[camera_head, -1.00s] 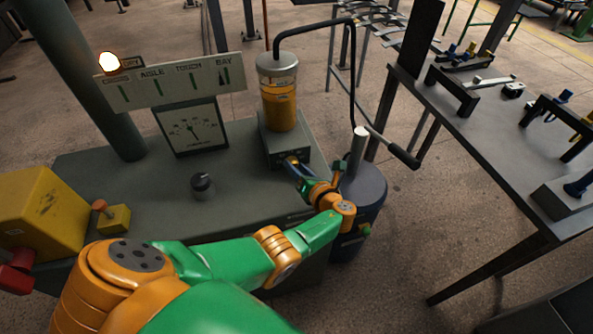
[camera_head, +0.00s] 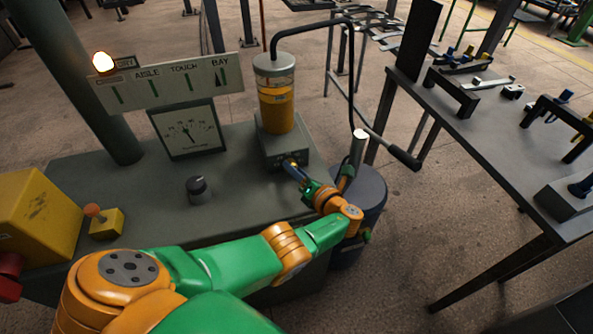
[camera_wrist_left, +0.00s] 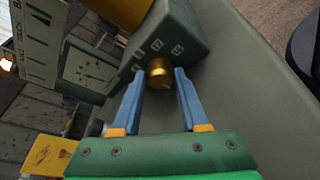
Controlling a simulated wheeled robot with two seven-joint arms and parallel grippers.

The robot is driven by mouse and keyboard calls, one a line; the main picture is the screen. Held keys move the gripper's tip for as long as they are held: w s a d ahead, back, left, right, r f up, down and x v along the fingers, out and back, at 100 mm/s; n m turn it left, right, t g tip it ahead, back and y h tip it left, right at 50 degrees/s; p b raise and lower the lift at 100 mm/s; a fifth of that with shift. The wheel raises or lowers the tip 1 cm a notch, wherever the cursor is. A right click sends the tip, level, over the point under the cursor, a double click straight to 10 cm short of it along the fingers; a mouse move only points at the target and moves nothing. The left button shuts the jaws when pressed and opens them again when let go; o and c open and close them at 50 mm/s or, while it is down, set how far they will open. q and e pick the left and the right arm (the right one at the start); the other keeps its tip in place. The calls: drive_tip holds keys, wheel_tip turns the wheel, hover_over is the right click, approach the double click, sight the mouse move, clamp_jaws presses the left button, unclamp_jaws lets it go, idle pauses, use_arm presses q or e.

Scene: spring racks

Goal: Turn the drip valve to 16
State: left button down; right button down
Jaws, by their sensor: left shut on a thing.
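The drip valve shows as a round brass knob (camera_wrist_left: 160,74) on the front of a grey block (camera_head: 284,152) under an oil reservoir (camera_head: 276,97) with amber liquid. Printed number marks (camera_wrist_left: 158,46) sit around the knob; I cannot read them or the setting surely. My left gripper (camera_head: 289,163) reaches the block's front. In the left wrist view its blue fingers (camera_wrist_left: 159,76) stand on either side of the knob and are shut on it. In the head view the fingers and wrist hide the knob. My right gripper is not in view.
A dial gauge (camera_head: 187,131) stands behind a black knob (camera_head: 199,188) on the grey bench (camera_head: 130,190). A lit lamp (camera_head: 103,63) tops the sign board (camera_head: 170,88). A dark drum (camera_head: 364,190) with a lever stands right of the bench, near a table (camera_head: 480,120).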

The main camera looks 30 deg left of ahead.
use_arm(q)
drive_tip(key=c, duration=0.8)
unclamp_jaws()
drive_tip(key=shift+o, duration=0.5)
drive_tip(key=shift+a+f, duration=0.1)
drive_tip(key=shift+a, duration=0.1)
drive_tip(key=p+v, duration=0.2)
drive_tip(key=v, duration=0.4)
drive_tip(key=shift+d, duration=0.3)
drive_tip(key=shift+s+d, duration=0.2)
drive_tip(key=shift+d, duration=0.05)
